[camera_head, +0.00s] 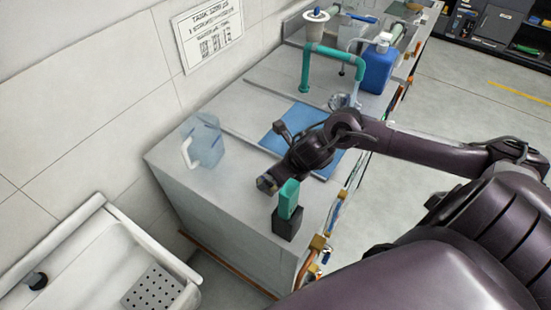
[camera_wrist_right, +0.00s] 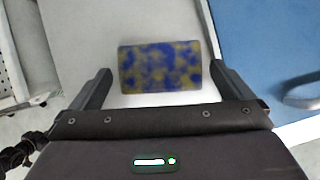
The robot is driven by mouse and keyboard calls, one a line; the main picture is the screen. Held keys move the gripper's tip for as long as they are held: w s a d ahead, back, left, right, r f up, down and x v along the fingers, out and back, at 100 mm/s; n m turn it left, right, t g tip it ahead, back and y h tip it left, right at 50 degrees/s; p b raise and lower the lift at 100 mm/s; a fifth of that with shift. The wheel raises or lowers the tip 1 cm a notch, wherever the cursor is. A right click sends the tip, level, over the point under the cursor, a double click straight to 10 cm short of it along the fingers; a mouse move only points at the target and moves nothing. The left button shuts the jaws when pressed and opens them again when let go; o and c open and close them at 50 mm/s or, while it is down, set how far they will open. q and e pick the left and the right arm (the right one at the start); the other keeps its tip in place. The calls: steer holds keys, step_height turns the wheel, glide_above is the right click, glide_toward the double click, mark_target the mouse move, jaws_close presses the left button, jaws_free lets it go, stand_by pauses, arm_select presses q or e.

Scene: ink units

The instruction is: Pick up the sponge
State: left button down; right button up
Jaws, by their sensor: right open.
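The sponge (camera_wrist_right: 160,67) is a flat block mottled blue and yellow. In the right wrist view it lies between the two fingertips of my right gripper (camera_wrist_right: 161,70), with a narrow gap to each finger. The right gripper is open and holds nothing. In the head view my right gripper (camera_head: 268,183) is over the near part of the pale counter (camera_head: 240,205) and mostly hides the sponge. I cannot tell how far the fingertips are above the counter. My left gripper is not in view.
A teal block on a dark base (camera_head: 287,222) stands close beside my right gripper. A clear jug (camera_head: 206,142) is to the left and a blue mat (camera_head: 284,118) behind. A blue container (camera_head: 378,70) and teal pipework (camera_head: 306,68) stand farther back. A white sink (camera_head: 95,240) is at lower left.

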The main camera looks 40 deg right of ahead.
steer(key=x, duration=0.2)
steer(key=shift+w+f, duration=0.2)
steer(key=shift+f, duration=0.05)
steer(key=shift+w+f, duration=0.1)
steer(key=shift+f, duration=0.2)
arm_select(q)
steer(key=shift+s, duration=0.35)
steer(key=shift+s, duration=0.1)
arm_select(e)
steer(key=shift+c, duration=0.4)
steer(key=c, duration=0.6)
steer(key=shift+r, duration=0.2)
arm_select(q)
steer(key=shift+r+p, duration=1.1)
arm_select(e)
step_height(320, 180, up, 20)
